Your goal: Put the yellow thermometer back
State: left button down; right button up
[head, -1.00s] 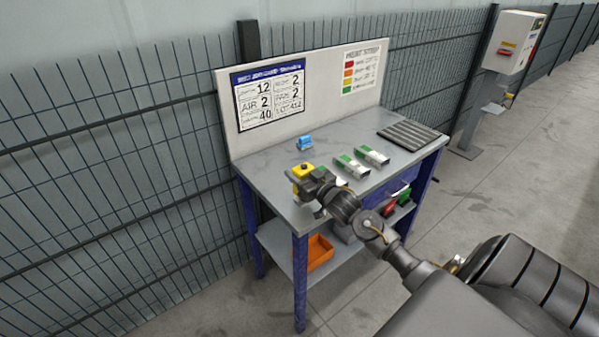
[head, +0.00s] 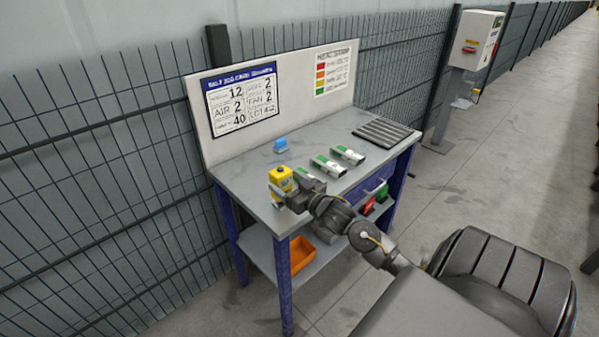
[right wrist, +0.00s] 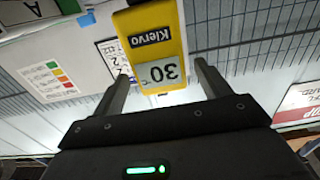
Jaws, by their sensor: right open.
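The yellow thermometer (head: 281,178) stands upright near the left front part of the grey workbench (head: 246,187). In the right wrist view the thermometer (right wrist: 157,48) shows its "30 °C" display and "Kiervo" label upside down. My right gripper (head: 287,192) is open, low at the bench top right beside the thermometer. In the right wrist view its two fingers (right wrist: 161,86) are spread, with the thermometer's display end at the gap between their tips; I see no grip on it. My left gripper is not in view.
Several green-and-white devices (head: 328,166) lie right of the thermometer. A small blue object (head: 280,145) is behind it, and a dark ribbed mat (head: 383,133) is at the far right. A white board (head: 285,118) stands along the bench's back. An orange bin (head: 301,254) is on the lower shelf.

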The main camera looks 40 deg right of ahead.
jog(key=s, duration=0.7)
jog(key=shift+b, duration=0.4)
jog(key=shift+a, duration=0.1)
